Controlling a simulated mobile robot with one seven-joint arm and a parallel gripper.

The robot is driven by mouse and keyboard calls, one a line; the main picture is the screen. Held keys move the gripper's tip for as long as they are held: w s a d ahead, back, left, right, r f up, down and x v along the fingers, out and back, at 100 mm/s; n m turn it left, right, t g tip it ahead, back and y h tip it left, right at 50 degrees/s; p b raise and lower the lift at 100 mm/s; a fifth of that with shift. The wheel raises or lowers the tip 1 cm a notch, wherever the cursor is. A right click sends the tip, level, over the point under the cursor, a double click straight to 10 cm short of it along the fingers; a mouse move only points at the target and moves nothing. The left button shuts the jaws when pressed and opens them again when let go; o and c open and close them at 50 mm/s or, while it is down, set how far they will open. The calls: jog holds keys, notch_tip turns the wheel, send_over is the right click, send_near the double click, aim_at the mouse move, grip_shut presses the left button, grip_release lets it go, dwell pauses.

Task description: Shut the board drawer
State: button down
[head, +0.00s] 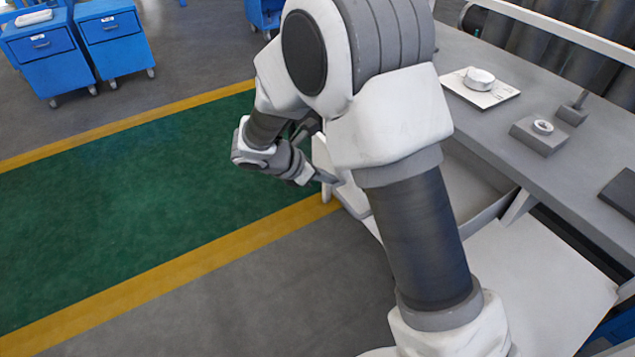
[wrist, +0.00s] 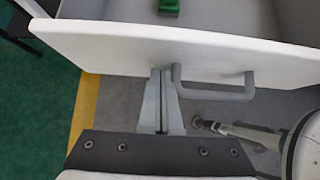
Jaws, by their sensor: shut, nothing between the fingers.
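The board drawer stands pulled out under the workbench. In the head view its grey interior (head: 478,190) shows to the right of my arm, and the arm hides much of the drawer. In the wrist view its white front panel (wrist: 200,52) runs across the picture, with a grey bar handle (wrist: 215,93) on it. My gripper (wrist: 160,74) is shut and empty, just left of the handle, its tips at the panel's lower edge in the picture. I cannot tell whether they touch it. In the head view my gripper (head: 335,181) is at the drawer's outer end.
A green block (wrist: 169,7) lies inside the drawer. The workbench top (head: 560,185) holds a white plate with a round part (head: 480,79) and a grey block with a ring (head: 540,133). Blue cabinets (head: 112,35) stand far left. The green floor lane (head: 120,210) is clear.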

jog(key=shift+d, duration=0.1)
dwell(0.3)
jog(key=w+d+p, duration=0.1)
jog(key=w+d, duration=0.4)
jog(key=d, duration=0.2)
jog(key=w+d+p, duration=0.2)
jog(key=w+d, duration=0.3)
jog(key=d, duration=0.2)
jog(key=w+d+p, duration=0.2)
jog(key=w+d, duration=0.3)
jog(key=d, duration=0.3)
jog(key=shift+d, duration=0.2)
jog(key=shift+w+d+r, duration=0.1)
jog(key=shift+d+r, duration=0.05)
